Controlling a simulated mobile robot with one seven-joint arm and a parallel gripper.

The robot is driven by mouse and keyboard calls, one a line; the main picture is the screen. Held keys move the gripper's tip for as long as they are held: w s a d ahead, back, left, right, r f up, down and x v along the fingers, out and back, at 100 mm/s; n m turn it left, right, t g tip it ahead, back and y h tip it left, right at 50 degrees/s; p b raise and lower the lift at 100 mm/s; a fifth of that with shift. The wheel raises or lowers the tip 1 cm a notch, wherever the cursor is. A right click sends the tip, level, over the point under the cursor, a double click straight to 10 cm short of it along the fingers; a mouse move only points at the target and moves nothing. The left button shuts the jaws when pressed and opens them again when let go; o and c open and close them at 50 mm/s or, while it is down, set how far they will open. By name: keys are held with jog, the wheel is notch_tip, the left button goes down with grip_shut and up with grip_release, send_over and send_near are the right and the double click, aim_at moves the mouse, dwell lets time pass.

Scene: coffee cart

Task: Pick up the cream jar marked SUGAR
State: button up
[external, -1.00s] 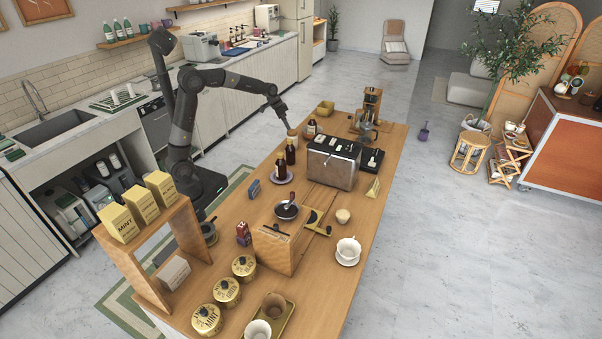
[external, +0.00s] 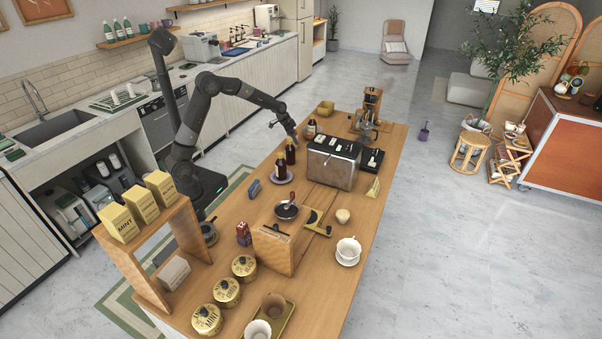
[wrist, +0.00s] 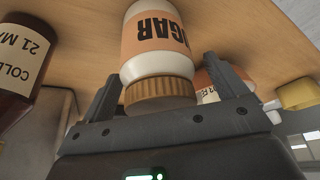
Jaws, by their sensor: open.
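The SUGAR jar (wrist: 155,35), cream with an orange label band and a ribbed brown lid, shows upside down in the wrist view. It stands on the wooden counter (wrist: 235,35). My gripper (wrist: 164,72) is open with one finger on each side of the jar, near its lid end. I cannot tell whether either finger touches it. In the external view my gripper (external: 291,131) is low over the counter's far left edge, and the jar is hidden by it or too small to make out there.
A dark bottle (wrist: 28,60) with a cream label stands close on the left in the wrist view. An orange-labelled item (wrist: 207,88) is behind the right finger.

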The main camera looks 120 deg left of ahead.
jog(key=c, duration=1.4)
